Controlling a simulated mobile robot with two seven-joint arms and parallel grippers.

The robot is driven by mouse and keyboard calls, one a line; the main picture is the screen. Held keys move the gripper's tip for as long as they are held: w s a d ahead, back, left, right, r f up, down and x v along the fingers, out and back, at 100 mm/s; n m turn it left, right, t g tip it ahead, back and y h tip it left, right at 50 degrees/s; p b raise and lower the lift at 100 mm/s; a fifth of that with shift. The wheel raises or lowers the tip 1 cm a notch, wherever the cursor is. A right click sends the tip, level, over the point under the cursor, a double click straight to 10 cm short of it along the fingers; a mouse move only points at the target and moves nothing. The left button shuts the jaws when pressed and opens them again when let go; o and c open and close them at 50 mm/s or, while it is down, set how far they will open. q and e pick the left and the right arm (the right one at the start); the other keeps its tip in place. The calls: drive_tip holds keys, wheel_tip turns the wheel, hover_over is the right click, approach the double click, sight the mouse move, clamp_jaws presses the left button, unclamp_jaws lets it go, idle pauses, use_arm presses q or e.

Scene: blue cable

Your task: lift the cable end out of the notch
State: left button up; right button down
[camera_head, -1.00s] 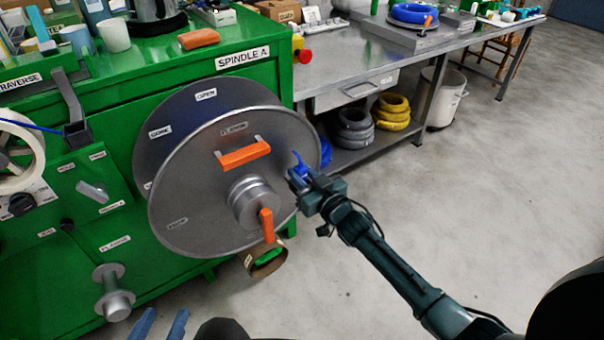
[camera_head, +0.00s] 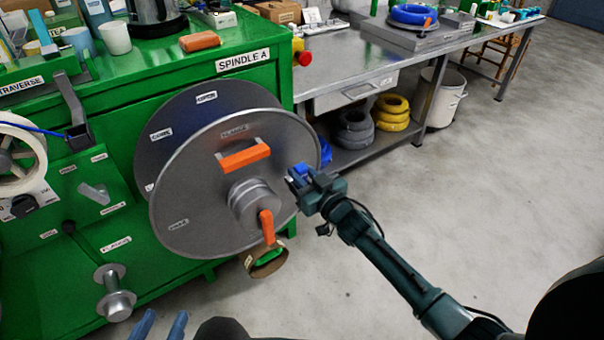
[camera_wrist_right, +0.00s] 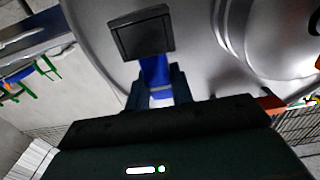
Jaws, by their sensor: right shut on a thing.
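The blue cable end (camera_wrist_right: 155,75) is between the jaws of my right gripper (camera_wrist_right: 158,92), in the right wrist view. In the head view a little blue shows at my right gripper (camera_head: 300,178), at the right rim of the grey reel (camera_head: 205,210). A dark square piece (camera_wrist_right: 141,35) sits just beyond the cable end in the wrist view; I cannot tell whether it is the notch. Whether the cable still touches the reel is not clear. My left gripper (camera_head: 160,326) shows only as two separated, empty fingers at the bottom edge.
The green machine (camera_head: 75,275) fills the left, with a white wheel (camera_head: 22,160) carrying blue cable. An orange handle (camera_head: 244,158) and orange lever (camera_head: 266,226) stick out from the reel. A metal bench (camera_head: 350,52) stands behind. The floor at right is clear.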

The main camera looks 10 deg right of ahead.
drive_tip(key=shift+r+p, duration=0.45)
drive_tip(key=shift+p, duration=0.1)
idle(0.5)
drive_tip(key=shift+r+p, duration=2.8)
drive_tip(key=shift+r, duration=0.1)
